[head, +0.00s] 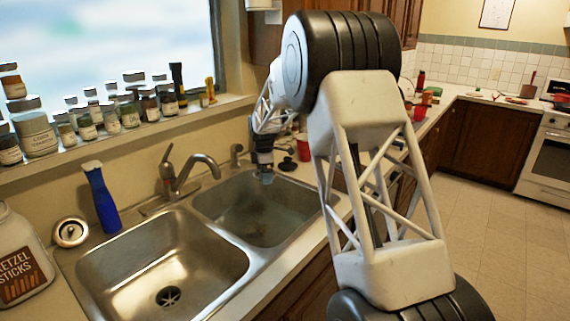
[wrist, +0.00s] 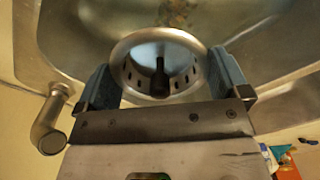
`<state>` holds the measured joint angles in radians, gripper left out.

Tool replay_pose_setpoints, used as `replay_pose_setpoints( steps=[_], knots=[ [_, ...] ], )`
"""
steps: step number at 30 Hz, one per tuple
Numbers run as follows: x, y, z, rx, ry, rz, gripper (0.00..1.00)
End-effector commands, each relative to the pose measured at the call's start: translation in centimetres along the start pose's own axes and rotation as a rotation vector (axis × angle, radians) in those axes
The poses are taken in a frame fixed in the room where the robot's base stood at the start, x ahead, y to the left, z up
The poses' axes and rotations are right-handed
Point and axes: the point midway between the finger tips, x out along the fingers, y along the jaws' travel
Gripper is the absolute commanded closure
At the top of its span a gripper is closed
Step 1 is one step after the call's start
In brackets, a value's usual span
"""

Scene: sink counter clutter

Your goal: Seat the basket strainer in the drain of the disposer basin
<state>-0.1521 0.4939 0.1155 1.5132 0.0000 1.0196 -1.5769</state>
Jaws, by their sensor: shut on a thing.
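My gripper (wrist: 162,82) is shut on the metal basket strainer (wrist: 130,52), with one blue-grey finger on each side. In the wrist view the strainer shows a wide rim, slots around its wall and a dark centre post. In the head view my gripper (head: 266,176) hangs over the back of the right basin (head: 225,198), and the strainer is too small there to make out clearly. The left basin (head: 120,262) has a dark drain (head: 168,296) with light spokes. The right basin's drain is not clear. I cannot tell which basin has the disposer.
A round metal-rimmed piece (head: 70,232), blue bottle (head: 101,198) and pretzel jar (head: 20,262) stand left. A red cup (head: 304,148) is right of my gripper. Jars line the sill.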

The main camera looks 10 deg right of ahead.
Motion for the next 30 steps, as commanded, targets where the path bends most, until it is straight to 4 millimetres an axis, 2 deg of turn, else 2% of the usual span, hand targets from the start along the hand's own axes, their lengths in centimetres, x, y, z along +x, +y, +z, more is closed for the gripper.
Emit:
replay_pose_setpoints(
  steps=[1,3,9,30],
  knots=[
    [0.1,-0.6,-1.4,-0.002,0.0,-0.001,0.29],
    [0.4,-1.2,-2.8,-0.002,0.0,0.0,0.29],
    [0.8,-2.3,-5.0,0.0,0.0,0.0,0.29],
    [1.2,-2.5,-5.3,0.0,0.0,0.0,0.29]
  ],
)
